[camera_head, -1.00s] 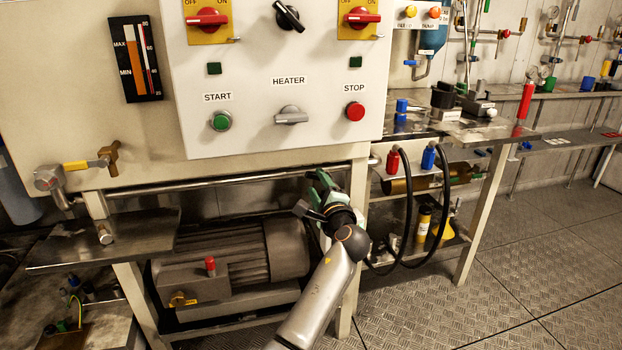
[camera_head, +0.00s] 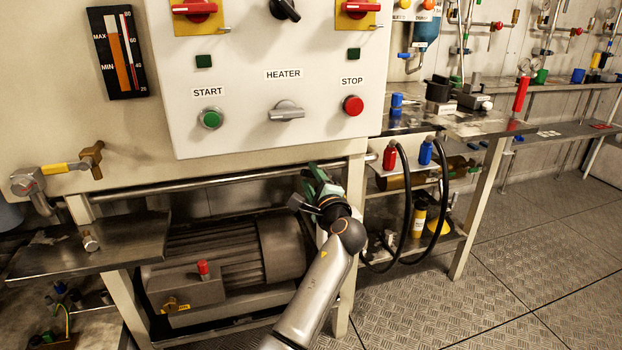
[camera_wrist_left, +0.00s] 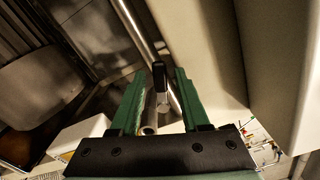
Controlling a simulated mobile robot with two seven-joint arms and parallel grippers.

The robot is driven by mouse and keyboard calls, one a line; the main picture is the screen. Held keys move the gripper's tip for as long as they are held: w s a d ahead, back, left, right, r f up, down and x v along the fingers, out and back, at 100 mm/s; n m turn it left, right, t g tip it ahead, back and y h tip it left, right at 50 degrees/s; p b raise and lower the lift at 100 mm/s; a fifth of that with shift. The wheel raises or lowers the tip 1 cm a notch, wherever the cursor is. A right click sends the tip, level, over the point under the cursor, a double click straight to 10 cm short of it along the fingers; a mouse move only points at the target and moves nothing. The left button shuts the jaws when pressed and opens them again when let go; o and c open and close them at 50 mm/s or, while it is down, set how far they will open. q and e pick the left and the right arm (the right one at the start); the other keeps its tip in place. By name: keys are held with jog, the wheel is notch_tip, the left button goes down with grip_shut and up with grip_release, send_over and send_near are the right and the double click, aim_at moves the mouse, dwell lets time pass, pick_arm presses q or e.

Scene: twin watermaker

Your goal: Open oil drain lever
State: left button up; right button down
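My left gripper (camera_head: 314,184) is below the control panel, near the right end of a horizontal pipe. In the left wrist view its two green fingers (camera_wrist_left: 157,73) are apart. A small black handle (camera_wrist_left: 158,76), perhaps the oil drain lever, shows between the fingertips, beside a pale metal pipe stub (camera_wrist_left: 150,125). I cannot tell whether a finger touches it. In the head view my gripper hides this spot. A yellow-handled lever (camera_head: 55,168) on a brass valve is at the far left, away from the gripper. My right gripper is not in view.
The control panel (camera_head: 250,125) overhangs the gripper. A motor (camera_head: 225,250) sits below and to the left. A frame leg (camera_head: 354,215) stands close on the right. Black hoses (camera_head: 407,205) loop farther right. The floor (camera_head: 520,260) at the right is clear.

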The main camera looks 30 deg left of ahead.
pick_arm(q)
grip_shut()
dwell(1.2)
